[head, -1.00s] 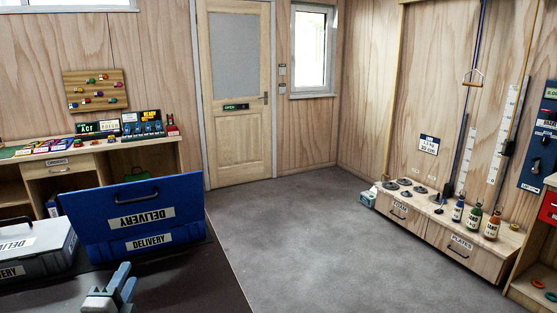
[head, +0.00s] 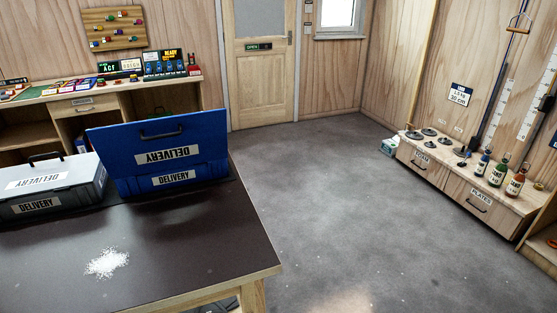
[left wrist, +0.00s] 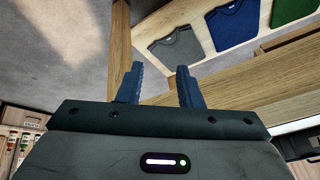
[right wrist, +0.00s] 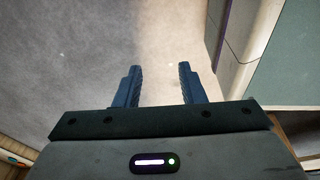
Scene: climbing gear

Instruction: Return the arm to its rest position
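My left gripper (left wrist: 160,85) is open and empty in the left wrist view, with its two fingers apart. Wooden boards and folded shirts lie beyond it. My right gripper (right wrist: 158,85) is open and empty in the right wrist view, over grey floor. Neither gripper shows in the head view. A dark table (head: 190,262) with a wooden edge stands at the lower left of the head view. A pile of white powder or grains (head: 107,263) lies on its top.
An open blue delivery case (head: 205,135) and a grey delivery case (head: 75,183) stand at the table's back. A shelf counter (head: 190,95) is behind them. Bottles (head: 498,172) stand on the wooden bench (head: 438,182) at right. The grey floor (head: 330,190) between is clear.

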